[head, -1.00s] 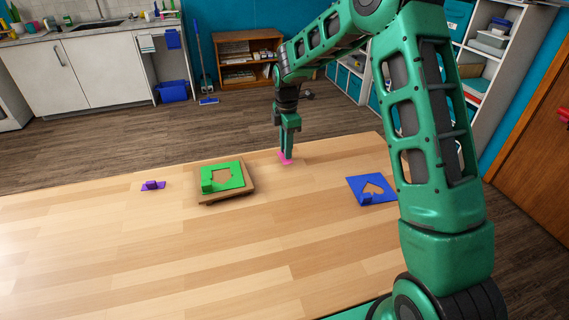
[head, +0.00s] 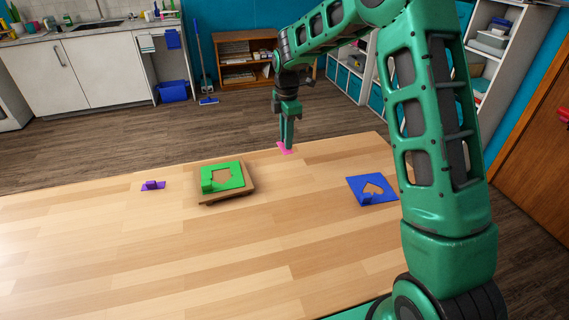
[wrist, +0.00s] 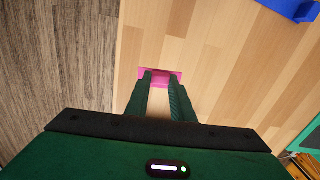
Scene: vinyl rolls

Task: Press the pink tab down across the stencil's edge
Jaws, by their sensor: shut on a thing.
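The pink tab (head: 285,148) is a small flat piece near the table's far edge; it also shows at the fingertips in the wrist view (wrist: 160,70). My gripper (head: 287,143) points down and is shut on the pink tab, with fingers hiding part of it. I cannot tell the tab's exact height above the table. The green stencil (head: 238,182), with a pentagon-like cutout and a raised block at its left corner, lies on a wooden board (head: 252,192) left of my gripper.
A purple piece (head: 153,186) lies on the table (head: 190,255) left of the board. The table's front and middle are bare. In the wrist view, the table edge runs left of my fingers, with wooden floor (wrist: 55,70) beyond.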

